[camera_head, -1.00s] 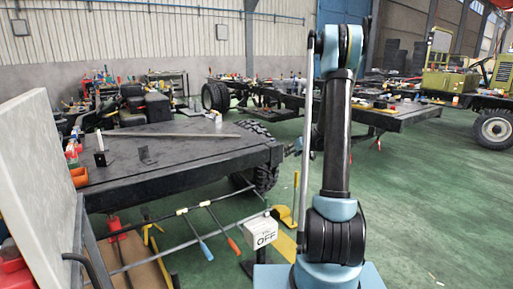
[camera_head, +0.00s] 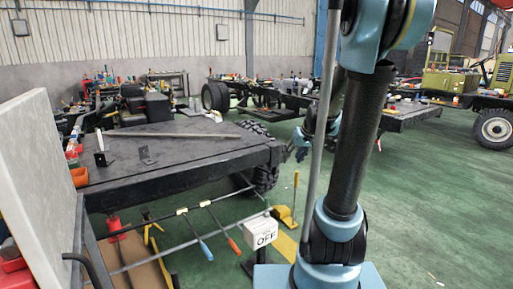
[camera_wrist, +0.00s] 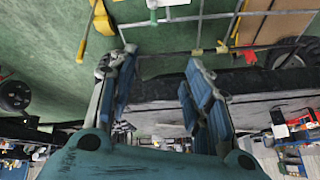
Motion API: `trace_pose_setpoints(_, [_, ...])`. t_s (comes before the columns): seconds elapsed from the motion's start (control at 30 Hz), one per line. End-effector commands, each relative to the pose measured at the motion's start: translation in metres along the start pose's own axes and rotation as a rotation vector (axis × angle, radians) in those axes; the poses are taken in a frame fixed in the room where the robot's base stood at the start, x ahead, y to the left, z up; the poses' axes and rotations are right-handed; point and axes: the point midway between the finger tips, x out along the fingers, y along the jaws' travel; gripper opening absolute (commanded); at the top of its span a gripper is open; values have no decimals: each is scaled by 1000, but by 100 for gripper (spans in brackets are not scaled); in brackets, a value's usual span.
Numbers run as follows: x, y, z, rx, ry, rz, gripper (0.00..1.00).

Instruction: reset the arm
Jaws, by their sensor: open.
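My gripper (camera_wrist: 160,62) shows in the wrist view with its two blue fingers spread apart and nothing between them. The dark edge of the long flat bench (camera_wrist: 250,80) runs behind the fingers; I cannot tell how close it is. In the head view my arm (camera_head: 355,145) rises from its blue base and leans to the right, its upper joint cut off by the top edge. The wrist end, with my gripper (camera_head: 300,146), shows partly beside the arm, near the right end of the black flat bench (camera_head: 190,160).
A pale panel (camera_head: 40,180) stands at the left. A rack bar with coloured tools (camera_head: 205,249) lies before the bench. Green floor (camera_head: 440,210) at the right is clear.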

Motion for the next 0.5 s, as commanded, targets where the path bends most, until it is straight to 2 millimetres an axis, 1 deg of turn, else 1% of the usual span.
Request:
trace_pose_setpoints(0.03, [-7, -6, 14, 5, -16, 7, 45])
trace_pose_setpoints(0.2, [-27, -19, 55, 32, -67, 34, 45])
trace_pose_setpoints(0.37, [-43, -28, 96, 57, -113, 63, 45])
trace_pose_setpoints(0.5, [-54, -35, 132, 81, -152, 91, 45])
